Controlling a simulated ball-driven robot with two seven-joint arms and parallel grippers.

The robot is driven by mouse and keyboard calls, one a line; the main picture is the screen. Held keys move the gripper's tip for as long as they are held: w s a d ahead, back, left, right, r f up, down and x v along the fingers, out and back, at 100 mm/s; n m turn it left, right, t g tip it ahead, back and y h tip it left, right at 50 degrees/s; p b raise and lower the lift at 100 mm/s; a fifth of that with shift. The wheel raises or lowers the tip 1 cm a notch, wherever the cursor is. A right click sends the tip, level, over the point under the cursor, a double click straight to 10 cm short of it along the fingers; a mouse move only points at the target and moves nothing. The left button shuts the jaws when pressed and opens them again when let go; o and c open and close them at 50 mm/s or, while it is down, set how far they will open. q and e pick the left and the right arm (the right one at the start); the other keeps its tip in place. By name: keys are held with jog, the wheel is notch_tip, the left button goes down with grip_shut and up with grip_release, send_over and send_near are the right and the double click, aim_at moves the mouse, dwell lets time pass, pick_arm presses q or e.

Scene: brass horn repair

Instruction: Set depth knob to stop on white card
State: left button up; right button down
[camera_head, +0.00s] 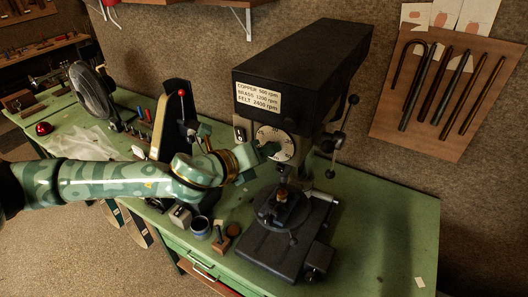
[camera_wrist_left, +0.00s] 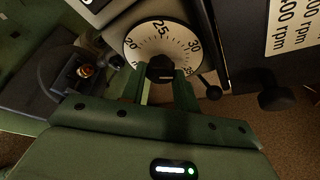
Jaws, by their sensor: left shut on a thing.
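The round white depth dial (camera_head: 285,136) is on the front of the dark drill press (camera_head: 300,70). My left gripper (camera_head: 268,150) reaches it from the left. In the left wrist view, my left gripper (camera_wrist_left: 160,88) is shut on the black depth knob (camera_wrist_left: 160,68) at the dial's centre. The dial (camera_wrist_left: 182,42) shows 20, 25 and 30; its exact setting is hard to read. A white card (camera_head: 259,97) on the press lists copper 500, brass 1200 and felt 2400 rpm. Part of it shows in the left wrist view (camera_wrist_left: 288,28), tilted. My right gripper is out of view.
The green bench (camera_head: 385,225) is mostly clear at right. Rods hang on a wall board (camera_head: 400,135).

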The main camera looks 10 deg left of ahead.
pick_arm(q)
jog(key=o, duration=0.9)
jog(key=shift+s+f, duration=0.1)
jog(key=shift+f, duration=0.1)
jog(key=shift+c, duration=0.2)
jog(key=shift+o, duration=0.5)
jog(key=shift+r, duration=0.1)
jog(key=b+v, duration=0.1)
jog(key=v, duration=1.5)
jog(key=shift+r, duration=0.15)
